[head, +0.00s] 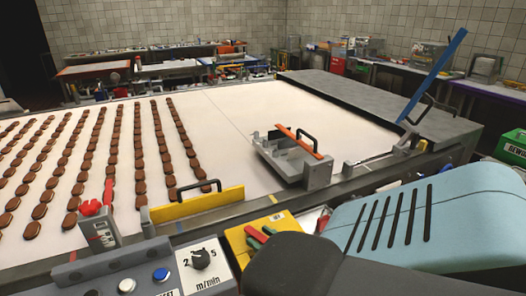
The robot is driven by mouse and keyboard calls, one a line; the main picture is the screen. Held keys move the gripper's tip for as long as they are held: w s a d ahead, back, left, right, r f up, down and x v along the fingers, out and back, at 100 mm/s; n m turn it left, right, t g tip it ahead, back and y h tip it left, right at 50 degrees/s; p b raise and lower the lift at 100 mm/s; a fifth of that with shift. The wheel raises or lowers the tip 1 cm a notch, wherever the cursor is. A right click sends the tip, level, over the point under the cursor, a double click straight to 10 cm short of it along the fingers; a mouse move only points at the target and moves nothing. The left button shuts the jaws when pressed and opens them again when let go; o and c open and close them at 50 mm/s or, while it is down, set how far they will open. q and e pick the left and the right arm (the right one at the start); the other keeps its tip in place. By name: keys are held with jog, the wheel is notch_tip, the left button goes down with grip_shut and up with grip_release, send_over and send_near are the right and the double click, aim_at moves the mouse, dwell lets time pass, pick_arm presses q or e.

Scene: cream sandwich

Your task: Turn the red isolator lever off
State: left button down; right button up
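The red isolator lever (108,191) appears to be the red handle on a small grey box (103,234) with white markings, at the near left edge of the conveyor in the head view. Its upper part stands roughly upright, with a rounder red part beside it. No gripper is near it. The dark, rounded end of my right gripper (290,262) fills the lower right, well to the right of the lever. Its fingertips are not clear, so its opening cannot be told. My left gripper is out of view.
A control panel (184,276) with a black dial and buttons stands at the front. A yellow guard (196,204) with a black handle is right of the lever. Rows of brown biscuits lie on the white belt (228,130). A yellow box (280,222) is beside my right gripper.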

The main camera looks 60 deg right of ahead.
jog(key=s, duration=0.2)
jog(key=s+b, duration=0.1)
jog(key=s, duration=0.1)
jog(key=s+a, duration=0.1)
jog(key=s, duration=0.1)
jog(key=shift+s, duration=0.4)
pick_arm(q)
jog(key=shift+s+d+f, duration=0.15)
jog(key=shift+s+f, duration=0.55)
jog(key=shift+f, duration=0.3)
pick_arm(e)
jog(key=shift+s+a, duration=0.15)
jog(key=shift+s, duration=0.25)
